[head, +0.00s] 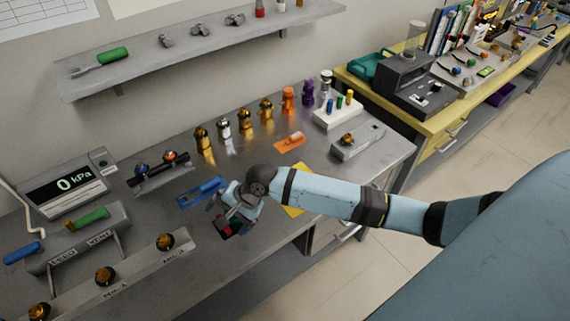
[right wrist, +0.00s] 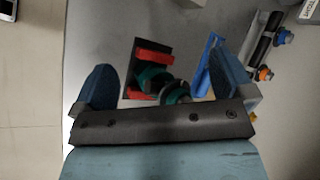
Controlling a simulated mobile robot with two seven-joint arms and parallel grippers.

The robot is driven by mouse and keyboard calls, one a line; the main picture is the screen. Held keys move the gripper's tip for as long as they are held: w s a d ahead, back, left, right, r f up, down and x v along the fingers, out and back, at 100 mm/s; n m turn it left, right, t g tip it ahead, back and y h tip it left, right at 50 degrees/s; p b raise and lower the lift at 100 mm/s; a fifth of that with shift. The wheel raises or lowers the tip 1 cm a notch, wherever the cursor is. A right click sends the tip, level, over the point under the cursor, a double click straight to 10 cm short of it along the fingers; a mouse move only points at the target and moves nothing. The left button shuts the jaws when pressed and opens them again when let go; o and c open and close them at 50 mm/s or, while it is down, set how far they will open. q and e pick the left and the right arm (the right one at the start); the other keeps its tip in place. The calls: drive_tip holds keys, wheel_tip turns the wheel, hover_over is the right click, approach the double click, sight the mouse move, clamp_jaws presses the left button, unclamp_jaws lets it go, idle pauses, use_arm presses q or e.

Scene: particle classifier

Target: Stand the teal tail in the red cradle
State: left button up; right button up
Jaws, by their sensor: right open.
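The red cradle (right wrist: 153,58) shows in the right wrist view as red bars on a dark base. In the head view only a bit of its red (head: 228,232) shows beneath my right gripper. The teal tail (right wrist: 153,78) appears as rounded teal and dark parts at the cradle's right side. I cannot tell whether it stands in the cradle or is only beside or above it. My right gripper (head: 236,212) is open, its blue fingers (right wrist: 165,82) on either side of the tail with gaps visible. My left gripper is not in view.
A blue tray (head: 203,191) lies just left of my right gripper, and a yellow mat (head: 297,203) lies to its right behind my forearm. A dark rack (head: 160,175) with knobs, a kPa display (head: 66,186) and a row of coloured figures (head: 245,126) stand farther back.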

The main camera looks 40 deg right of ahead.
drive_tip(key=s+f+n+t, duration=0.1)
drive_tip(key=s+n, duration=0.1)
drive_tip(key=s+a+f+n+t, duration=0.1)
drive_tip(key=s+f+n, duration=0.1)
drive_tip(key=s, duration=0.1)
drive_tip(key=s+f+n+t, duration=0.1)
drive_tip(key=s+t, duration=0.1)
drive_tip(key=shift+s+a+f+n, duration=0.15)
drive_tip(key=shift+s+f+n, duration=0.05)
drive_tip(key=shift+n, duration=0.2)
drive_tip(key=s+d+f+n+t+h, duration=0.1)
drive_tip(key=s+d+n+t, duration=0.1)
drive_tip(key=s, duration=0.4)
drive_tip(key=s+d+f+n+t+h, duration=0.1)
drive_tip(key=s+d+n+t+h, duration=0.1)
drive_tip(key=s+d+n, duration=0.3)
drive_tip(key=shift+s+f+n, duration=0.2)
drive_tip(key=shift+s+n, duration=0.25)
drive_tip(key=shift+n, duration=0.05)
drive_tip(key=shift+r, duration=0.1)
wheel_tip(320, 180, up, 2)
drive_tip(key=p, duration=0.2)
drive_tip(key=shift+d+p, duration=0.15)
drive_tip(key=shift+p, duration=0.15)
